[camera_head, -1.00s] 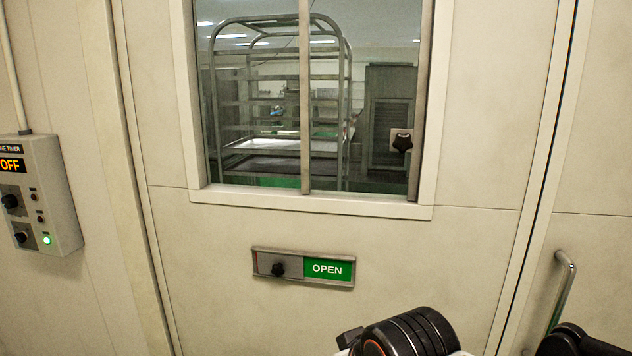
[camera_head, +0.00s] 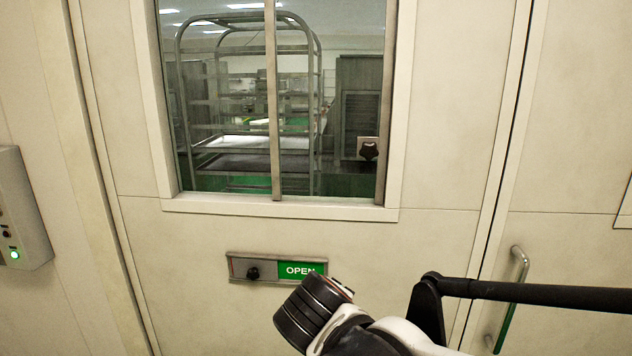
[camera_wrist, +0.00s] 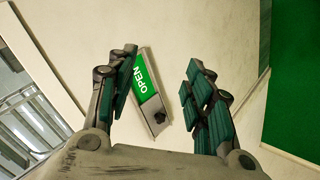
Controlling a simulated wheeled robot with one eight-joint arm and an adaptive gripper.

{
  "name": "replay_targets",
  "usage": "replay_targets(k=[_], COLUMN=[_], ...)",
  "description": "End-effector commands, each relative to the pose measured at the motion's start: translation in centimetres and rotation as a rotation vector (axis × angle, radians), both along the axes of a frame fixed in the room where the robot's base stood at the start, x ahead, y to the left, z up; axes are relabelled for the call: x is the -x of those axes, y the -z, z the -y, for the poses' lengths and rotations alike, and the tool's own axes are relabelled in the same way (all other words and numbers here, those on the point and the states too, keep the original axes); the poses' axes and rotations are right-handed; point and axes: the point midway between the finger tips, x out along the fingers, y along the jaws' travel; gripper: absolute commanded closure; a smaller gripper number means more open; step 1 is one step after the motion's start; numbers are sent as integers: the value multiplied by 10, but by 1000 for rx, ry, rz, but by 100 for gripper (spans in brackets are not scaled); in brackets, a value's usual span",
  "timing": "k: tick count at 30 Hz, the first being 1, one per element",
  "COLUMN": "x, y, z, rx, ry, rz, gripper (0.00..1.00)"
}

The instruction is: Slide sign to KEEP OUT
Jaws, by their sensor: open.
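The sliding sign (camera_head: 240,269) is mounted on the door below its window. Its green right part reads OPEN, and a dark round knob (camera_head: 253,273) sits on the grey slide at the left. In the wrist view the sign (camera_wrist: 152,106) appears tilted, with the knob (camera_wrist: 160,118) at its lower end. My gripper (camera_wrist: 160,82) is open, with its green-padded fingers on either side of the sign in that view. The left finger overlaps the edge of the green part. Nothing is between the fingers that I can see held. In the head view my wrist covers the sign's lower right corner.
The door window (camera_head: 325,110) has a dark knob (camera_head: 368,150) at its right, with a wheeled rack (camera_head: 318,120) behind the glass. A door handle (camera_head: 518,290) is at the right. A grey control box (camera_head: 25,215) is on the left wall.

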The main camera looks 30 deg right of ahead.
Motion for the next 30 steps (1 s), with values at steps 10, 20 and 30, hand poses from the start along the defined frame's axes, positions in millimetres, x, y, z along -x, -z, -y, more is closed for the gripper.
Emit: replay_targets(k=[10,20,30], x=[-28,-52,-73], y=[-54,-107,-164], z=[24,33,30], rx=[309,590,864], ry=[-50,-82,-99], rz=[-10,-12,-6], gripper=[53,53,53])
